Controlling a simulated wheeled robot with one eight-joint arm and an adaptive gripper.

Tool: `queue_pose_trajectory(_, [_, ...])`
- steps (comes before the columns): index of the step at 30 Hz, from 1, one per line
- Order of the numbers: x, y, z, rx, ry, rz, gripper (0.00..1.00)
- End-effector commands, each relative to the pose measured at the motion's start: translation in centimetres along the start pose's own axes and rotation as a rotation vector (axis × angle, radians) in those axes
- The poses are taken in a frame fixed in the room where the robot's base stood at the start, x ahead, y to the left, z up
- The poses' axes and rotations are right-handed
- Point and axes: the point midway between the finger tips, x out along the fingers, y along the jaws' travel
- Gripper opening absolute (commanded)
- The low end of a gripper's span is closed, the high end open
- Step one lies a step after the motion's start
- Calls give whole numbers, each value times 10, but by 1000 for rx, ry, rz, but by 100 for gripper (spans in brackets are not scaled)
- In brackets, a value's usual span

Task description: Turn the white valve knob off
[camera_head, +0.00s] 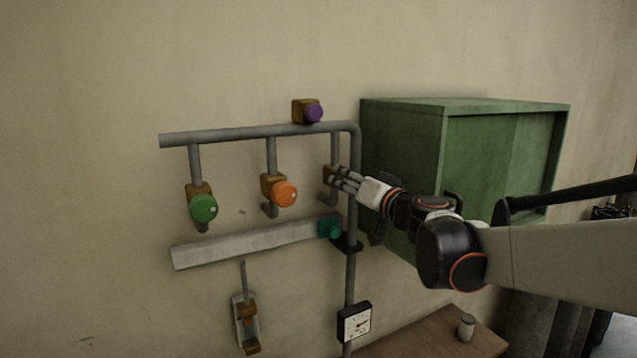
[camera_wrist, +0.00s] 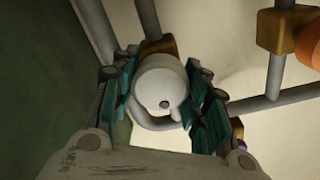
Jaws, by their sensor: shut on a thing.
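The white valve knob (camera_wrist: 160,82) is round, with a small dark dot on its face, and shows in the middle of the wrist view. Its brown valve body (camera_wrist: 157,46) sits behind it on a grey pipe. My gripper (camera_wrist: 163,98) has its teal-padded fingers on the left and right sides of the knob, shut on it. In the head view my gripper (camera_head: 340,178) reaches from the right to the rightmost valve on the pipe rack. There its fingers hide the knob, and only part of the brown valve body shows.
A green knob (camera_head: 203,208) and an orange knob (camera_head: 285,193) hang to the left. A purple knob (camera_head: 314,112) is above the pipe and a teal knob (camera_head: 330,229) below. A green cabinet (camera_head: 405,150) stands close on the right. A gauge (camera_head: 356,323) is lower down.

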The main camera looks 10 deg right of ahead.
Motion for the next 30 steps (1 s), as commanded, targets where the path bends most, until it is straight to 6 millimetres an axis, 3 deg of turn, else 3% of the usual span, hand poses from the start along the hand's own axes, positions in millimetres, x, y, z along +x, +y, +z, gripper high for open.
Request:
queue_pose_trajectory(8, [0,1,1,158,0,0,18])
queue_pose_trajectory(30, [0,3,2,854,1,1,18])
